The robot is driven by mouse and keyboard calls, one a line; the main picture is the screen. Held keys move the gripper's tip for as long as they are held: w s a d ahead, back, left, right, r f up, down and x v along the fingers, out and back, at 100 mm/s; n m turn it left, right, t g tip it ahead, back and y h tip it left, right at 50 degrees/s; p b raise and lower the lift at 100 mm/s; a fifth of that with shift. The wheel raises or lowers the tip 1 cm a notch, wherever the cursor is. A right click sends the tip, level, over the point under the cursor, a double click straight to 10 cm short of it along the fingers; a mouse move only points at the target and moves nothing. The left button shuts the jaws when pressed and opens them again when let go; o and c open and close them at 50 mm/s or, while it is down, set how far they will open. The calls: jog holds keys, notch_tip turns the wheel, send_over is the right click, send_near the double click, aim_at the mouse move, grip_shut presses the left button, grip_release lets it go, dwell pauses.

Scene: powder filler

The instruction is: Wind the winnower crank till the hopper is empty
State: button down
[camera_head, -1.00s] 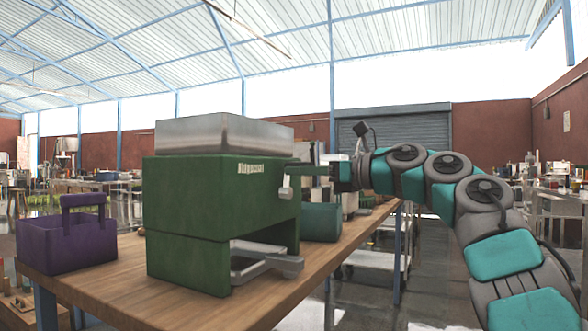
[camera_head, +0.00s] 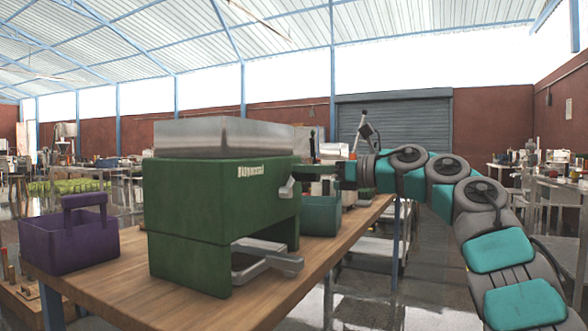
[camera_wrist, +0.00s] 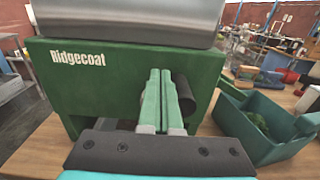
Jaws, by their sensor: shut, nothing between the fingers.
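The winnower (camera_head: 215,205) is a green box with a metal hopper (camera_head: 215,138) on top, standing on the wooden bench; it fills the wrist view (camera_wrist: 90,85), lettered "Ridgecoat". The hopper's inside is not visible. A grey crank piece (camera_head: 287,188) shows at its right side. In the wrist view a dark cylindrical handle (camera_wrist: 184,95) stands out from the green face. My gripper (camera_wrist: 160,95) is shut and empty, its teal fingers just left of that handle; I cannot tell whether they touch. In the head view my gripper (camera_head: 318,173) is beside the winnower's right side.
A metal tray (camera_head: 280,262) sticks out from the winnower's lower opening. A teal bin (camera_head: 320,217) with green contents stands close behind, right of it in the wrist view (camera_wrist: 275,135). A purple carrier (camera_head: 68,240) stands at left. The bench front is clear.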

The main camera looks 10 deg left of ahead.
jog(key=shift+s+f, duration=0.1)
jog(key=shift+s+a+b, duration=0.1)
jog(key=shift+s+b, duration=0.1)
jog(key=shift+b, duration=0.2)
jog(key=shift+s+a+b, duration=0.1)
jog(key=shift+s+b, duration=0.2)
jog(key=b+v, duration=0.2)
jog(key=v, duration=0.7)
jog(key=shift+b, duration=0.4)
